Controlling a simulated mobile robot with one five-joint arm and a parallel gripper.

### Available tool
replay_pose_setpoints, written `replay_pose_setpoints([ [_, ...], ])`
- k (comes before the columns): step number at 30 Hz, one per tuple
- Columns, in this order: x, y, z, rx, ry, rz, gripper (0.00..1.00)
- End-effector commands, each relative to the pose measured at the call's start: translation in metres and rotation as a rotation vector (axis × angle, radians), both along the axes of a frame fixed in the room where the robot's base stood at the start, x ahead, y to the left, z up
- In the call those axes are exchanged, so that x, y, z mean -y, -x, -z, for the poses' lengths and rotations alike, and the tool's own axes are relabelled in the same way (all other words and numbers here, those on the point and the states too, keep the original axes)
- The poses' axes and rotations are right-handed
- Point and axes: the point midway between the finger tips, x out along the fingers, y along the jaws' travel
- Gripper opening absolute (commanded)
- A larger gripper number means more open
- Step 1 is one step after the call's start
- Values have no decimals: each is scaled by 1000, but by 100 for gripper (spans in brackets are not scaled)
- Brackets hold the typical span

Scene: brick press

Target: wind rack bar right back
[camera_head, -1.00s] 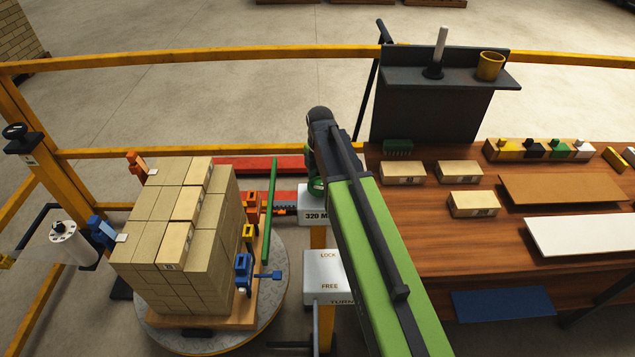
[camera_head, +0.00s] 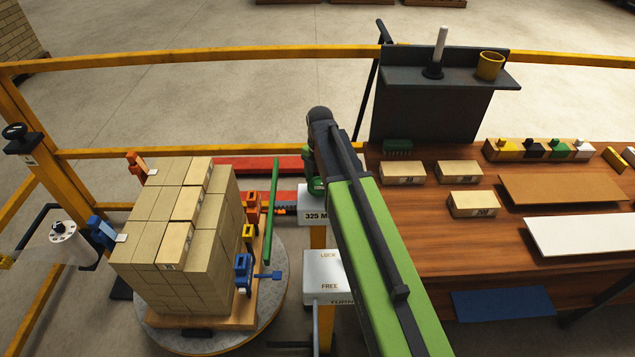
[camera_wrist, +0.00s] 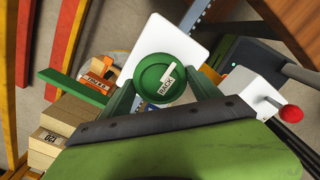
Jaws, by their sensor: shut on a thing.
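My gripper (camera_wrist: 163,88) is shut on a round green knob (camera_wrist: 153,74) labelled RACK, with a green finger on each side of it. The knob sits on a white box (camera_wrist: 193,46). In the head view my arm mostly hides the knob. The green rack bar (camera_head: 271,212) stands to the right of the brick stack (camera_head: 176,225), apart from it, with a gap holding orange, yellow and blue clamps. The bar also shows in the wrist view (camera_wrist: 70,87). A white readout box (camera_head: 313,216) beside my arm reads 325 M, partly covered.
The stack stands on a wooden board on a round turntable (camera_head: 275,310). A LOCK/FREE box (camera_head: 322,272) is below the readout. A red-tipped lever (camera_wrist: 290,113) is right of the knob. A wooden bench (camera_head: 420,225) with bricks lies right of my arm.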

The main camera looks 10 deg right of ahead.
Motion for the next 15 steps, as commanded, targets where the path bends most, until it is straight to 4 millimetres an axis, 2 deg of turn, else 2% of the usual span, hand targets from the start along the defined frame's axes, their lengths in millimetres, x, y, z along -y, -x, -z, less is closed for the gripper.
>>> replay_pose_setpoints([
  [1, -1, -2, 0, 6, 0, -3, 31],
  [2, -1, -2, 0, 6, 0, -3, 76],
  [6, -1, -1, 0, 4, -1, -2, 94],
  [15, 0, 0, -1, 1, 0, -1, 94],
])
